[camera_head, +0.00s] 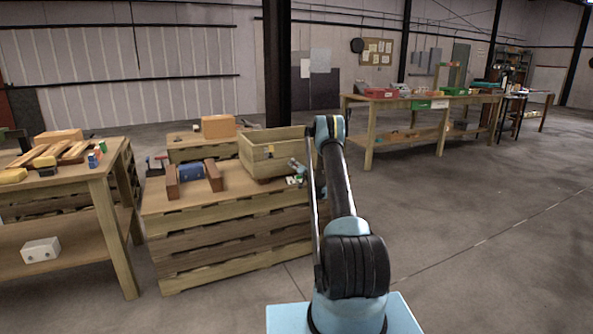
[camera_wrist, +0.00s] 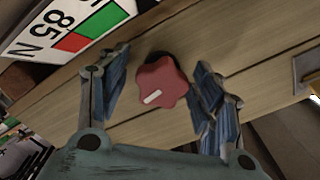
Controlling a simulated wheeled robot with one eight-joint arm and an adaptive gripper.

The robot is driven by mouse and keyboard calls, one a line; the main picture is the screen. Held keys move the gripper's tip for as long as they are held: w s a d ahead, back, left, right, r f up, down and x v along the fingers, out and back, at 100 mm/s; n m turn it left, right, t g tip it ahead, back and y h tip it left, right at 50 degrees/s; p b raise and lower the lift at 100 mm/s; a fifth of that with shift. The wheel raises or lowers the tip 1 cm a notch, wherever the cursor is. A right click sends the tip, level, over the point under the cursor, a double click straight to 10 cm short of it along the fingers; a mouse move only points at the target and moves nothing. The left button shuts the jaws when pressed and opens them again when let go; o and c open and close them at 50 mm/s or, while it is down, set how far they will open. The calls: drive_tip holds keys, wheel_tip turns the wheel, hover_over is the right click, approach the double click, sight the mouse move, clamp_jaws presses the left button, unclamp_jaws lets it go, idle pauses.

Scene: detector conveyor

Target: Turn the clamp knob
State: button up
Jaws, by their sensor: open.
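The clamp knob (camera_wrist: 159,82) is a red, lobed knob with a white mark, seen in the wrist view on a wooden board. My gripper (camera_wrist: 158,90) is open, with one blue-padded finger on each side of the knob. The right finger is close to the knob's edge; I cannot tell whether it touches. A gap shows between the knob and the left finger. In the head view my gripper (camera_head: 297,172) is small beside the wooden crate, and the knob cannot be made out there.
A label with "85 N" and red and green fields (camera_wrist: 70,30) lies beside the left finger. The wooden crate (camera_head: 262,160) stands on a slatted stand (camera_head: 225,235) with a blue block (camera_head: 190,172) between brown blocks. A workbench (camera_head: 110,180) is at left. The floor at right is clear.

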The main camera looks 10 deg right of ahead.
drive_tip(key=shift+w, duration=0.1)
drive_tip(key=c, duration=1.1)
drive_tip(key=shift+m, duration=0.3)
drive_tip(key=shift+m, duration=2.5)
drive_tip(key=shift+d, duration=0.1)
drive_tip(key=o, duration=1.1)
